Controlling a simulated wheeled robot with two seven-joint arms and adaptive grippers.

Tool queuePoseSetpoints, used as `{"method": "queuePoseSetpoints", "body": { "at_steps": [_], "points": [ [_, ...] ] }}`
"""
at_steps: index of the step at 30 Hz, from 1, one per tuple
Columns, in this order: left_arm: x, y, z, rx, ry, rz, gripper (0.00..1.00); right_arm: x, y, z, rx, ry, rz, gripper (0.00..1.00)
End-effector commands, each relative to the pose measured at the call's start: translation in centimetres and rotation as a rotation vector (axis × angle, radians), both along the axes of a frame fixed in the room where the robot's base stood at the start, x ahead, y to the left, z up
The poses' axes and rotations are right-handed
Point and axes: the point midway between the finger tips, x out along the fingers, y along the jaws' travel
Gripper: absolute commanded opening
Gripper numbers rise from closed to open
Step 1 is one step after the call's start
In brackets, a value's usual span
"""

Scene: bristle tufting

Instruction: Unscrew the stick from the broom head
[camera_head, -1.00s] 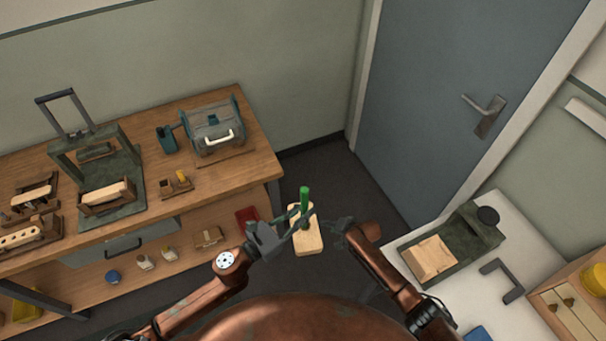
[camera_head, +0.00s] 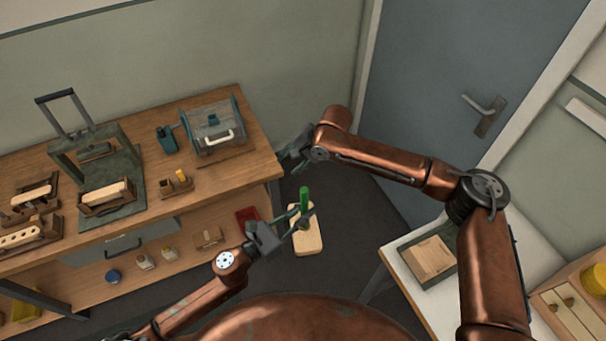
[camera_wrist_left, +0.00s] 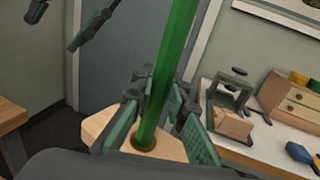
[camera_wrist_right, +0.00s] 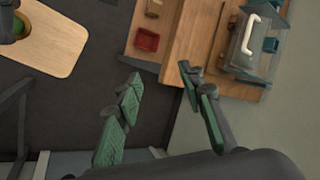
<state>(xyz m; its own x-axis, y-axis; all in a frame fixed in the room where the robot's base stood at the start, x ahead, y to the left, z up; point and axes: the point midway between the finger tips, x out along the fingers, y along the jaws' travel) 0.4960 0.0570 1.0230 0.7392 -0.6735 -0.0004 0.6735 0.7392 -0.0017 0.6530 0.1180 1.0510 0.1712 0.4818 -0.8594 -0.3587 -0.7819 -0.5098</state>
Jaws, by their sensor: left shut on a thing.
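The broom head (camera_head: 308,240) is a pale wooden block with rounded corners. The green stick (camera_head: 305,196) stands up from a hole in it, as the left wrist view also shows (camera_wrist_left: 170,60). My left gripper (camera_head: 300,221) is shut on the stick low down, just above the block, with its green pads on either side. In the right wrist view the block (camera_wrist_right: 50,40) is at the upper left, with the stick's end (camera_wrist_right: 12,25) at the edge. My right gripper (camera_wrist_right: 160,90) is open and empty, beyond the stick, near the workbench's right end.
A wooden workbench (camera_head: 225,180) on the left carries a clear box with a white handle (camera_head: 218,138), a press frame (camera_head: 125,170) and brush blocks. A red tray (camera_head: 247,215) lies on its lower shelf. A white table (camera_head: 400,272) is at right. A grey door (camera_head: 450,80) stands behind.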

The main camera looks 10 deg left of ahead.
Motion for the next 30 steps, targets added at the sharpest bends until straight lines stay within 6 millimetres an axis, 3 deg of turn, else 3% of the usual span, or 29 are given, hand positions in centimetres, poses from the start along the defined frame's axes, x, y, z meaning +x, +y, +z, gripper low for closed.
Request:
{"method": "queuePoseSetpoints", "body": {
  "at_steps": [1,6,11,16,23,30],
  "points": [
    [0.0,0.0,0.1,-0.001,-0.002,-0.001,0.0,-0.7,-0.2,2.0,-0.031,0.008,-0.012,0.36],
    [0.0,0.0,0.1,-0.001,-0.002,-0.001,0.0,-4.1,-1.9,6.5,-0.144,0.076,-0.106,0.36],
    [0.0,0.0,0.1,-0.001,-0.002,0.0,0.0,-7.6,-4.3,10.1,-0.259,0.13,-0.217,0.36],
    [0.0,0.0,0.1,-0.001,-0.002,-0.001,0.0,-12.1,-5.3,12.9,-0.382,0.198,-0.274,0.36],
    [0.0,0.0,0.1,-0.001,-0.002,-0.001,0.0,-15.4,-5.7,14.4,-0.471,0.25,-0.29,0.36],
    [0.0,0.0,0.1,-0.001,-0.002,0.0,0.0,-15.7,-5.8,12.1,-0.481,0.256,-0.29,0.36]
  ]
}}
